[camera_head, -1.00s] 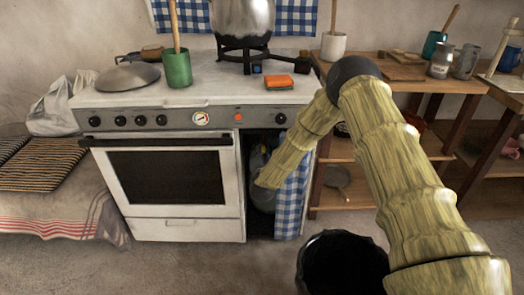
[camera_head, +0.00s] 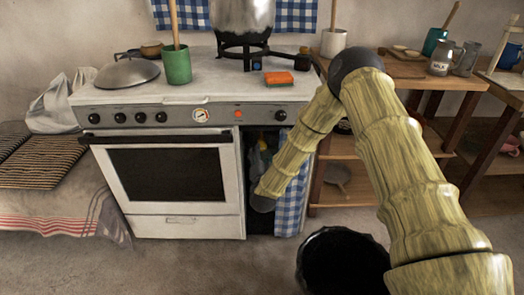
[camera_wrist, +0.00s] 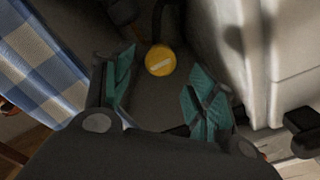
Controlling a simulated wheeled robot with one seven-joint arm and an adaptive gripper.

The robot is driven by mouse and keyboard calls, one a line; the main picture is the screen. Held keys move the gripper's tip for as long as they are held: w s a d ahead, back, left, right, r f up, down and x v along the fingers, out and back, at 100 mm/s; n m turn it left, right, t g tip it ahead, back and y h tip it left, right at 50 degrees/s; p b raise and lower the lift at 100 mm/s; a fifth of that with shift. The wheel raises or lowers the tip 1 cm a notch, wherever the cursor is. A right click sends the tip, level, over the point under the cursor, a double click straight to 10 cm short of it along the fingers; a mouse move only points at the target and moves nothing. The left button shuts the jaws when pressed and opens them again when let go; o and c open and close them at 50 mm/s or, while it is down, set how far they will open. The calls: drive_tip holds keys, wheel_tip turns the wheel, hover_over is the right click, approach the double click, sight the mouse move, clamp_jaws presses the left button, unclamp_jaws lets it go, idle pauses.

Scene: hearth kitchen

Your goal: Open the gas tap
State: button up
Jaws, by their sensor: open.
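The gas tap, a round yellow knob with a pale bar across its face (camera_wrist: 160,60), shows in the wrist view, a little beyond my fingertips and between them. My gripper (camera_wrist: 159,98) has teal finger pads, spread apart, with nothing between them. A dark grey surface lies behind the knob, and I cannot tell whether the fingers touch anything. In the head view my arm reaches into the open compartment at the right of the oven, where a grey gas bottle (camera_head: 256,160) is partly visible.
A blue checked curtain (camera_head: 290,200) hangs at the compartment's right side and shows at the left in the wrist view (camera_wrist: 40,60). The white stove (camera_head: 190,226) bounds the left side. A wooden shelf (camera_head: 350,199) stands further right. An orange sponge (camera_head: 279,78) lies on the stove.

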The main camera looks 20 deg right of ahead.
drive_tip(key=v, duration=0.6)
drive_tip(key=shift+s, duration=0.15)
drive_tip(key=s+a+f+n+g+y, duration=0.25)
drive_tip(key=s+f+n+g, duration=0.2)
drive_tip(key=s+f, duration=0.8)
drive_tip(key=s+a+f+n+g+y, duration=0.2)
drive_tip(key=s+f+n+g+y, duration=0.3)
drive_tip(key=s+f, duration=0.75)
drive_tip(key=s+d+n+g+h, duration=0.25)
drive_tip(key=s+g, duration=0.55)
drive_tip(key=s, duration=1.8)
wheel_tip(320, 180, up, 22)
drive_tip(key=p, duration=2)
drive_tip(key=shift+s+d+f+p, duration=0.15)
drive_tip(key=shift+s+d+p, duration=0.15)
drive_tip(key=shift+d, duration=0.2)
